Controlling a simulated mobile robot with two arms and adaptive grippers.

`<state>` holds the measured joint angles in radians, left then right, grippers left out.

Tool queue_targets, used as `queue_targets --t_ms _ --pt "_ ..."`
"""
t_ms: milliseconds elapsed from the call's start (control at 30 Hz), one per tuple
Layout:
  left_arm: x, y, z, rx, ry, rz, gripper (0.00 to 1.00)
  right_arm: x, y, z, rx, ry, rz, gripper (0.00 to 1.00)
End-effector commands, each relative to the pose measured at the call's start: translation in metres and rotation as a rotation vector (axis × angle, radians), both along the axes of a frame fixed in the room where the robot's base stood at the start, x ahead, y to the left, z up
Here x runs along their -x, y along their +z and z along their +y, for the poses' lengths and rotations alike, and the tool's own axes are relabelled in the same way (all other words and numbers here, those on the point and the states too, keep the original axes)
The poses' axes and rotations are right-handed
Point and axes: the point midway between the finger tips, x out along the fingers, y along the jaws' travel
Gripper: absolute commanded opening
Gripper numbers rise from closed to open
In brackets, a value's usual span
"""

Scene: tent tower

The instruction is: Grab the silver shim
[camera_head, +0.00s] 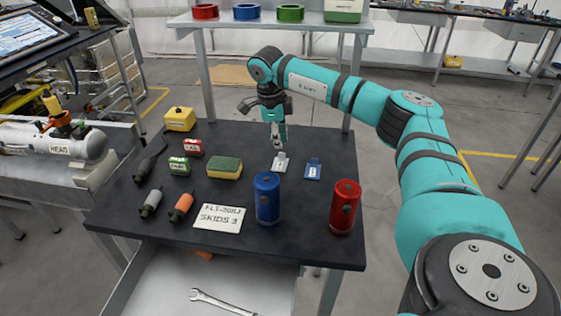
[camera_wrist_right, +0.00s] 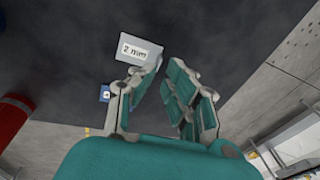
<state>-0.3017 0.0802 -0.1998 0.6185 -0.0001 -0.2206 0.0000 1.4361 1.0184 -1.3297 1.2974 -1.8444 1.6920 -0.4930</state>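The silver shim (camera_head: 280,163) is a small light plate lying on the dark table (camera_head: 255,146), towards its far right part. In the right wrist view the silver shim (camera_wrist_right: 139,50) carries a "2 mm" label and shows just beyond the tip of the left-hand finger. My right gripper (camera_head: 277,149) points down above the table, close to the shim's far end. Its fingers (camera_wrist_right: 164,72) stand apart with nothing between them. Whether a finger touches the shim is unclear. My left gripper is not in view.
A blue shim (camera_head: 313,169) lies right of the silver one. A blue cylinder (camera_head: 267,200) and a red cylinder (camera_head: 344,208) stand nearer the front. A sponge (camera_head: 225,168) lies to the left. The table behind the shims is mostly clear.

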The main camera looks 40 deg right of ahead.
Motion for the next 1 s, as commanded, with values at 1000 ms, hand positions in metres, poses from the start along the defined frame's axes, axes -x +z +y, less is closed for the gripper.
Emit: queue_targets --t_ms 1000 --pt "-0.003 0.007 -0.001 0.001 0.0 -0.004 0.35 0.001 -0.046 -0.008 0.0 0.0 0.001 0.0"
